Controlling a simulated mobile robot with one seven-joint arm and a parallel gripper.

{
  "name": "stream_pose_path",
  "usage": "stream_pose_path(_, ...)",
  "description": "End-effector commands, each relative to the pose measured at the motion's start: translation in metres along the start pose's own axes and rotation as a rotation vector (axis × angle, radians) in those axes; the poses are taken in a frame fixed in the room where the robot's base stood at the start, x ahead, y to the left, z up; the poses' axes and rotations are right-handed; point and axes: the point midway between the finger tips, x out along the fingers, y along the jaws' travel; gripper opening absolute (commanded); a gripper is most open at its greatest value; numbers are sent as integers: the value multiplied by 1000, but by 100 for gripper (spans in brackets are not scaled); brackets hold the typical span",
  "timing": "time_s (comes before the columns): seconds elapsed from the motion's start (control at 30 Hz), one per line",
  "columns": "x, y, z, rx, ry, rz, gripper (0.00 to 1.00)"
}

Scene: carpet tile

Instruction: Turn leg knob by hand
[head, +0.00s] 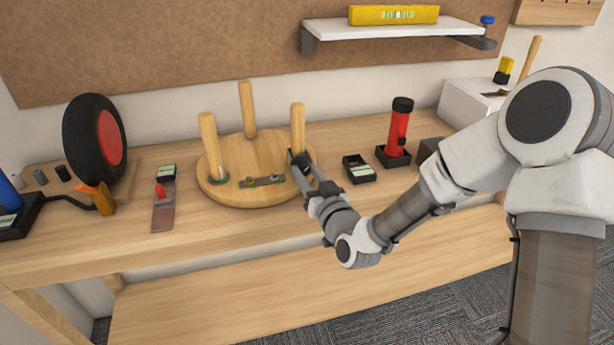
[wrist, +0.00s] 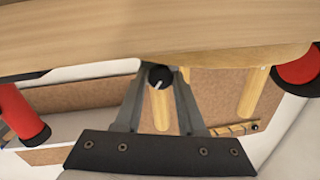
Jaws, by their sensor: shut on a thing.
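A round wooden stool top (head: 235,198) lies on the bench with three wooden legs standing up from it. The right leg (head: 297,125) is the one by my gripper (head: 302,162), which reaches in low at its foot. In the wrist view, the fingers of my gripper (wrist: 160,88) are shut on a small black knob (wrist: 159,77) with a white mark. The knob is mostly hidden by the fingers in the head view. The left leg (head: 209,140) and back leg (head: 246,108) stand clear of my gripper. A dark metal piece (head: 262,182) lies on the stool top.
A small black tray (head: 359,169) and a red flashlight in a holder (head: 399,125) stand to the right. A wheel with a red hub (head: 95,140) and a metal plate with a red knob (head: 162,207) are on the left. The bench front (head: 240,225) is clear.

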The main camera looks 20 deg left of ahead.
Motion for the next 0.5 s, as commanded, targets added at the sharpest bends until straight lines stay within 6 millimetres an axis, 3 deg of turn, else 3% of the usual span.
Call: stream_pose_path(0.5,0,-3,3,-344,-42,5,0)
